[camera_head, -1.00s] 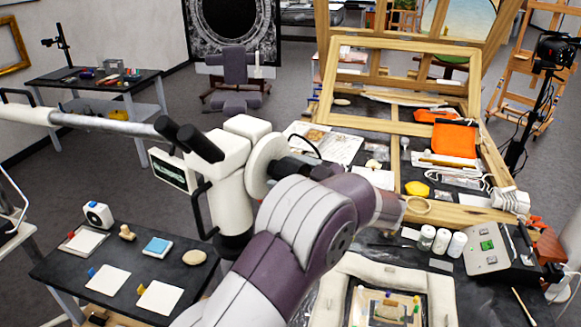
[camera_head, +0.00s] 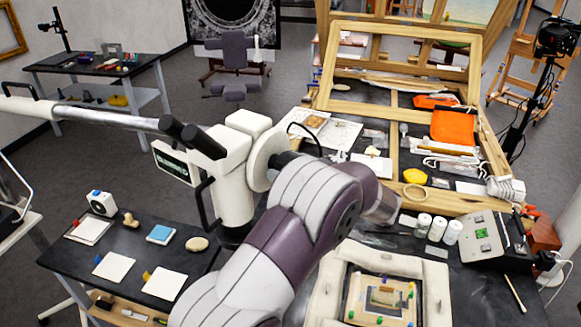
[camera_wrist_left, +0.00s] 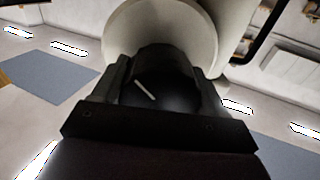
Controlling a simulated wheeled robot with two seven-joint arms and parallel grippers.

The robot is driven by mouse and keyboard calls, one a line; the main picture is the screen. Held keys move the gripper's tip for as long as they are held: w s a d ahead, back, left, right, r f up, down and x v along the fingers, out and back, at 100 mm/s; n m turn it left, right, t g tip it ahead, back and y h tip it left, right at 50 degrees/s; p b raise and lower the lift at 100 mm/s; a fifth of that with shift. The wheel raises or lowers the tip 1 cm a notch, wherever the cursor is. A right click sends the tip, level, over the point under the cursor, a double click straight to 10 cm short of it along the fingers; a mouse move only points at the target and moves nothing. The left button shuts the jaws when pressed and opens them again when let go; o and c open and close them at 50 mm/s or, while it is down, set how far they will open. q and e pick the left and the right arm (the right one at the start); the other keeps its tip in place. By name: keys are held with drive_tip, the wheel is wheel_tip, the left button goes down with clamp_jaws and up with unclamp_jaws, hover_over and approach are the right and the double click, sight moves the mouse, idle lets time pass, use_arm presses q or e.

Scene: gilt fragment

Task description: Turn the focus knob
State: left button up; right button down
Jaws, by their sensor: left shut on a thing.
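The white microscope (camera_head: 235,185) has dark twin eyepieces and a round pale disc (camera_head: 262,158) on its right side. My left gripper (camera_head: 287,160) is at that disc, largely covered by my purple and white arm. In the left wrist view, the black round focus knob (camera_wrist_left: 178,92) stands in front of the pale disc. It carries a slanting white mark. The dark fingers of my left gripper (camera_wrist_left: 163,88) are on both sides of the knob and shut on it. The knob is hidden in the head view. My right gripper does not show.
A dark side table (camera_head: 130,250) at lower left holds cards and small blocks. White jars (camera_head: 437,229), a grey control box (camera_head: 481,240) and a cushioned framed picture (camera_head: 385,297) lie right of my arm.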

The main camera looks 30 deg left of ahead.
use_arm(q)
drive_tip(key=shift+r, duration=0.25)
drive_tip(key=o, duration=1)
drive_tip(key=shift+o, duration=0.2)
drive_tip(key=shift+s, duration=0.15)
drive_tip(key=shift+f, duration=0.1)
drive_tip(key=shift+d+f, duration=0.1)
drive_tip(key=shift+d, duration=0.15)
drive_tip(key=s+d+b, duration=0.1)
drive_tip(key=d+b, duration=0.5)
drive_tip(key=d, duration=0.6)
drive_tip(key=shift+d, duration=0.1)
